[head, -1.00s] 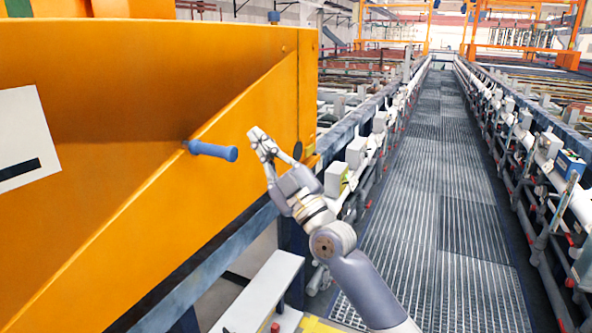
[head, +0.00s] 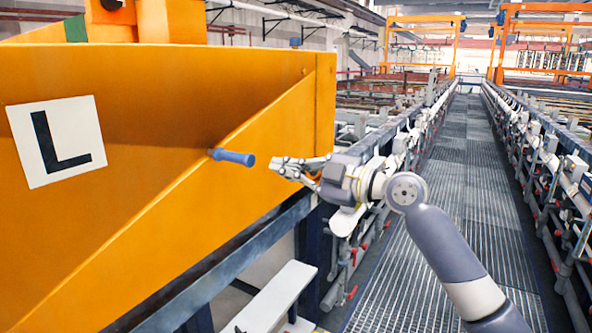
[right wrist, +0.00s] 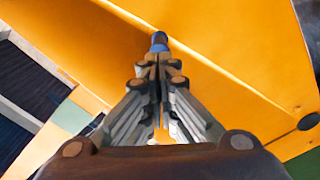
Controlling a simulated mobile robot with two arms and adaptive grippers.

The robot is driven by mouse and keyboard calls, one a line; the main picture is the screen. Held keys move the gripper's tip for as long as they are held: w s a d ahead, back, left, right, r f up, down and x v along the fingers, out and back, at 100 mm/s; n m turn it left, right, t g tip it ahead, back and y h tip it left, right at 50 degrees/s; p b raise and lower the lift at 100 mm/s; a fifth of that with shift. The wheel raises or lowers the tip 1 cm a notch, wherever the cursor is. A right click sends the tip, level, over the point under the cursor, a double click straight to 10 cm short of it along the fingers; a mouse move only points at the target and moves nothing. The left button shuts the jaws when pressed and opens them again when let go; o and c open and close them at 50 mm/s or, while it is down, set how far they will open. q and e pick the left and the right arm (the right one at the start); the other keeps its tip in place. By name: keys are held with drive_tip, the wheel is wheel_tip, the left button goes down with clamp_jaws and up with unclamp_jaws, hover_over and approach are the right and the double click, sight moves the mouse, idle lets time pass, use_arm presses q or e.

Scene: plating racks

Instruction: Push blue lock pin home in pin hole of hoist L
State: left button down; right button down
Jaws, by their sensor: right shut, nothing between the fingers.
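The blue lock pin (head: 234,157) sticks out to the right from the orange side of hoist L (head: 110,160), its inner end at the pin hole, which the pin hides. A white plate with a black L (head: 57,141) is on the hoist's side. My right gripper (head: 274,164) is shut and empty, its fingertips just right of the pin's free end with a small gap in the head view. In the right wrist view the pin (right wrist: 159,40) shows straight beyond the closed fingertips (right wrist: 158,58). My left gripper is not in view.
A grated walkway (head: 445,220) runs away to the right of the hoist, with pipes and rails along both sides. A white bench-like ledge (head: 275,297) is below the hoist. Free air lies around the pin.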

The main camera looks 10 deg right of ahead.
sight(252, 162)
drive_tip(key=shift+p+x, duration=0.9)
drive_tip(key=shift+x, duration=1.9)
drive_tip(key=shift+b+x, duration=0.7)
drive_tip(key=shift+x, duration=0.95)
drive_tip(key=shift+d+f, duration=0.1)
